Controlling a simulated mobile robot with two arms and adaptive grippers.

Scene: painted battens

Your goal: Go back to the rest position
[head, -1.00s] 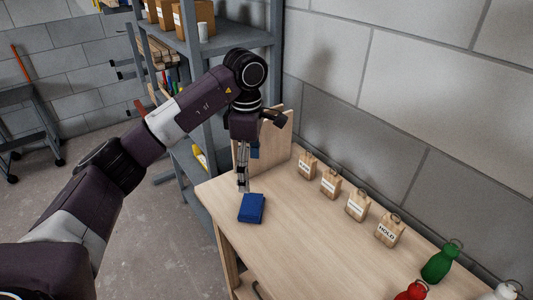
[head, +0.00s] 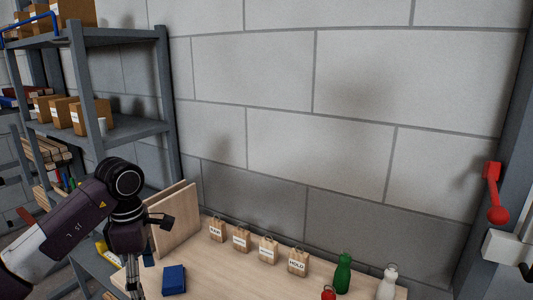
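My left arm comes in from the lower left, and its gripper (head: 132,278) points down over the left end of the wooden workbench (head: 215,277). The fingers look narrow from this angle, so I cannot tell whether they are open or shut. A blue block-like item (head: 174,280) lies on the bench just right of the fingers, with a visible gap between them. My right gripper is out of view.
A grey shelf (head: 120,130) stands left; a red lever (head: 493,195) is at right.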

